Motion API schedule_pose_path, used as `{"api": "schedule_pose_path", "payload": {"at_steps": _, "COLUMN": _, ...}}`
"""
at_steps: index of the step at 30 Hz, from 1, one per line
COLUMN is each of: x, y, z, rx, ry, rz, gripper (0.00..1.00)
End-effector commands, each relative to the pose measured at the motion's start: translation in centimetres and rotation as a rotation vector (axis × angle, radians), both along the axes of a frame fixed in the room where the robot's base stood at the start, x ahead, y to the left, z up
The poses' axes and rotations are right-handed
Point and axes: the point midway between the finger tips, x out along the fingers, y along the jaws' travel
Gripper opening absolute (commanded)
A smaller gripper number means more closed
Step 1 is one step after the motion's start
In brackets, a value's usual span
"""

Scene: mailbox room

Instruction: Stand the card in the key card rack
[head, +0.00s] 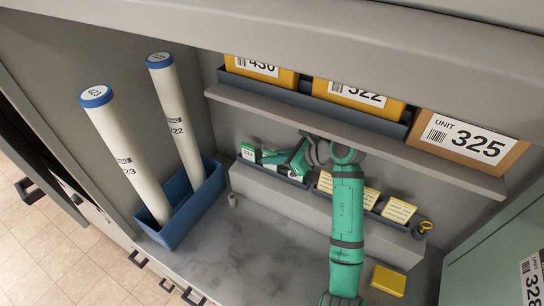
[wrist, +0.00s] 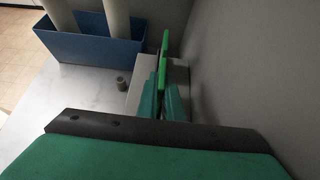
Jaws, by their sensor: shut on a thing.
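My gripper (head: 276,162) reaches left along the raised ledge at the back of the alcove. It is shut on a green card (wrist: 165,55), which stands on edge between the teal fingers (wrist: 161,100) in the wrist view. In the head view, a green-and-white card (head: 248,152) stands upright at the left end of the dark blue key card rack (head: 297,183), beside my fingertips. The fingers hide part of the rack there. I cannot tell whether the held card's lower edge touches the rack.
Yellow cards (head: 371,197) stand in the rack's right part. A keyring (head: 424,227) lies at the ledge's right end. A shelf with boxes (head: 357,95) hangs above. A blue bin (head: 184,205) holds two tubes at left. A small grey cylinder (wrist: 121,84) and yellow box (head: 388,280) sit on the marble counter.

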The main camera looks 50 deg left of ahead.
Motion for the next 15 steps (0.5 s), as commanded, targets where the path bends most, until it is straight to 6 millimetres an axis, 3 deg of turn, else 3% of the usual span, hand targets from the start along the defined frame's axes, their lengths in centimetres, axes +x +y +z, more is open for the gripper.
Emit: {"api": "schedule_pose_path", "payload": {"at_steps": 15, "x": 0.18, "y": -0.15, "z": -0.63, "rx": 0.004, "ry": -0.004, "rz": -0.003, "gripper": 0.0}}
